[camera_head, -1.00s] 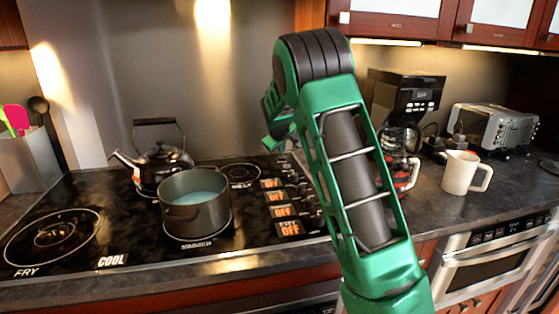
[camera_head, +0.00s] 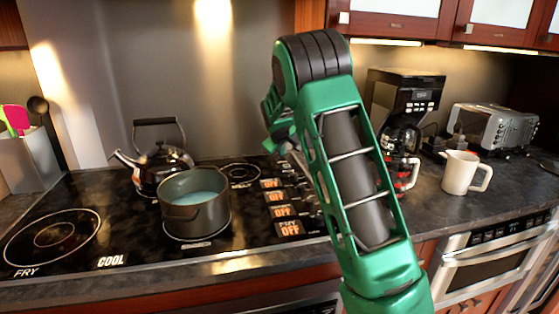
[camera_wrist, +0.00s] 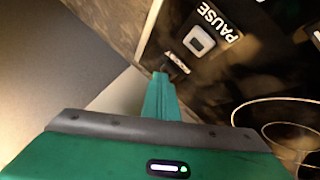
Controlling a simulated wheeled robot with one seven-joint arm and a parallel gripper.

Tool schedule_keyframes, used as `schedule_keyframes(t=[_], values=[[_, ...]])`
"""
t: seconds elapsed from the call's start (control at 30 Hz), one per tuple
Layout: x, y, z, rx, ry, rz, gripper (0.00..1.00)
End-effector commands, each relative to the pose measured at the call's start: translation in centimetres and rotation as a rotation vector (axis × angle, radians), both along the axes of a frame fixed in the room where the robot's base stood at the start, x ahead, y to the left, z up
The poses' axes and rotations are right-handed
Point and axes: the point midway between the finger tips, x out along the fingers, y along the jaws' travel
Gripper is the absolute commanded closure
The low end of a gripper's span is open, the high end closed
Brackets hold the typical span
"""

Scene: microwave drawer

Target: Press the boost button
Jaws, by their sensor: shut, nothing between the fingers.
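In the wrist view my gripper (camera_wrist: 162,82) is shut and empty, with its green fingertips over the edge of the black cooktop panel. A light grey square button (camera_wrist: 199,40) with the label PAUSE (camera_wrist: 216,21) lies just beyond and to the right of the tips. A pale strip (camera_wrist: 177,63) shows right at the fingertips, partly covered. I cannot read it, and no boost label is legible. In the head view the gripper (camera_head: 282,147) is small and partly behind my arm, above the back right of the cooktop (camera_head: 130,222), near the control column.
A pot (camera_head: 196,215) with pale liquid and a kettle (camera_head: 160,165) stand on the cooktop. Orange OFF displays (camera_head: 283,211) lie left of my arm. A coffee maker (camera_head: 401,100), a white mug (camera_head: 464,174) and a toaster (camera_head: 495,130) stand to the right.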

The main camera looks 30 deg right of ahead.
Motion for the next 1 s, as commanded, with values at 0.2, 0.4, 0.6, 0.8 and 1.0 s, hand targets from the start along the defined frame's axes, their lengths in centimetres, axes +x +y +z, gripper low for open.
schedule_keyframes(t=[0.2, 0.4, 0.6, 0.8, 1.0], values=[[0.0, 0.0, -0.2, 0.000, 0.001, -0.001, 1.00], [0.0, 0.0, 0.3, 0.000, 0.000, 0.000, 1.00], [0.0, 0.0, 1.1, 0.000, 0.001, -0.001, 1.00], [0.0, 0.0, 1.2, -0.001, 0.001, 0.000, 1.00], [0.0, 0.0, 1.7, 0.000, -0.001, 0.001, 1.00]])
